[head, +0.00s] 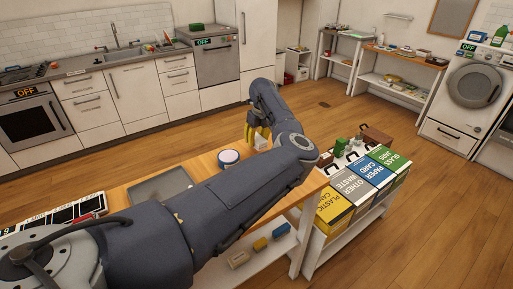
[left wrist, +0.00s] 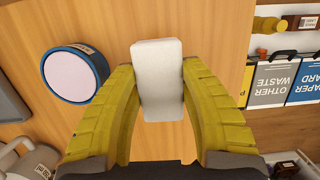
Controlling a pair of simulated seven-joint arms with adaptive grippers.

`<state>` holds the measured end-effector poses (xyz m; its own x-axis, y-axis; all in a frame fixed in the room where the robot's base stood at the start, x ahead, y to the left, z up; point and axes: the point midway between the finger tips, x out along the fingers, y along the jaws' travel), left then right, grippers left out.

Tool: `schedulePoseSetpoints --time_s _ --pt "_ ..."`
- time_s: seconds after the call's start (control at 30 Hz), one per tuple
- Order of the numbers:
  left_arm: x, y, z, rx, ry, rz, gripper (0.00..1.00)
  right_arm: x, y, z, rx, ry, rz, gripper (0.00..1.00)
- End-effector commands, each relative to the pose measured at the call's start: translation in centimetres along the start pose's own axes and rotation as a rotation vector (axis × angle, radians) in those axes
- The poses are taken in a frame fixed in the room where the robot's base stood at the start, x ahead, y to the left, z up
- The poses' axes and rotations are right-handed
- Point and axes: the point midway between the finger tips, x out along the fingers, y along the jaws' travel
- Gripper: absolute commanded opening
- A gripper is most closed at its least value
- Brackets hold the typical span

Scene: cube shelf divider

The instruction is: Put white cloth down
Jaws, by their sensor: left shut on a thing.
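The white cloth (left wrist: 158,82) is a pale, rounded rectangular block-like shape in the left wrist view. My left gripper (left wrist: 157,92) has its yellow fingers on both sides of it and is shut on it, over the wooden counter (left wrist: 108,22). In the head view my left gripper (head: 258,134) is over the counter's far edge, partly hidden by my own arm, with a bit of the white cloth (head: 262,143) showing. I cannot tell whether the cloth touches the wood. My right gripper is not in view.
A round blue-rimmed container (head: 229,157) stands on the counter left of the gripper, close to it. A grey tray (head: 160,187) lies further left. Labelled waste bins (head: 352,189) stand at the counter's right end. Wood between container and cloth is bare.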

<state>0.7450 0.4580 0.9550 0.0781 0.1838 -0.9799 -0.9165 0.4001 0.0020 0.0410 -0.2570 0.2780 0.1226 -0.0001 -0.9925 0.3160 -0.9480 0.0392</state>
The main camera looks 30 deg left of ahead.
Motion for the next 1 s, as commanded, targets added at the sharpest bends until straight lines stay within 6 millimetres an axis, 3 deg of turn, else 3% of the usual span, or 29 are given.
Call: schedulePoseSetpoints --time_s 0.17,0.43,0.87,0.9,1.0 --pt "0.9 0.1 -0.2 0.000 0.001 0.002 0.00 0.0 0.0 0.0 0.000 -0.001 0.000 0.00" --pt "4.0 0.0 -0.8 0.001 0.001 0.001 0.00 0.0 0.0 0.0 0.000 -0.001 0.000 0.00" --pt "4.5 0.0 -0.9 0.000 0.000 0.001 0.00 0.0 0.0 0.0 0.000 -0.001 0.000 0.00" --pt "4.5 0.0 -0.9 -0.001 0.000 0.001 0.45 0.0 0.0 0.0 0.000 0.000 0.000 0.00" --pt "4.5 0.0 -0.9 -0.001 0.000 0.001 0.56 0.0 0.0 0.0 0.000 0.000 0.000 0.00"
